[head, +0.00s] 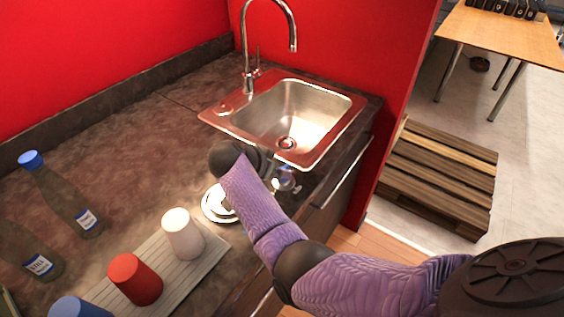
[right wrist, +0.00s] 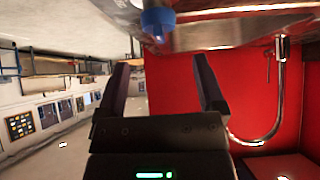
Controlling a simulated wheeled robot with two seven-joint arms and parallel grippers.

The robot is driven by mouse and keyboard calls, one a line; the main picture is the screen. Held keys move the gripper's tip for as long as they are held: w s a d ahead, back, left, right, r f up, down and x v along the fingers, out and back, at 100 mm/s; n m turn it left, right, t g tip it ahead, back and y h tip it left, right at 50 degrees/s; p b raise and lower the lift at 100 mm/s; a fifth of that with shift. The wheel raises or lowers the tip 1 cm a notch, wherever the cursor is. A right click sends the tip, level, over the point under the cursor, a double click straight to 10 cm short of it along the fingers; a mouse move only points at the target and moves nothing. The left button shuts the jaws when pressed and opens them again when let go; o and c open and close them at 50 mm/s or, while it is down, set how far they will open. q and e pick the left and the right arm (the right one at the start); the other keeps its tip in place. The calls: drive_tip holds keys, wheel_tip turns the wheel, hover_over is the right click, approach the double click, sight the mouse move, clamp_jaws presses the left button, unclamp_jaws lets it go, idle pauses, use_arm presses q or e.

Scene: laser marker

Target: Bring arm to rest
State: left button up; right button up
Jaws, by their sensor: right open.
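My right arm (head: 255,200), in a purple ribbed sleeve, comes in from the lower right and reaches over the counter's front part, near the sink. Its dark wrist shows at the far end, and the forearm hides part of the hand in the head view. In the right wrist view my right gripper (right wrist: 160,70) is open, its two dark fingers wide apart with nothing held between them. My left gripper is in neither view.
The sink (head: 300,112) and tall faucet (head: 248,60) stand at the back. A white cup (head: 183,235), red cup (head: 135,279) and blue cup (head: 78,308) stand on a ribbed board (head: 206,262). Bottles (head: 62,200) are at left. A pallet (head: 440,175) lies on the floor at right.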

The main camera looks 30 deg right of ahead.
drive_tip(key=shift+v, duration=1.8)
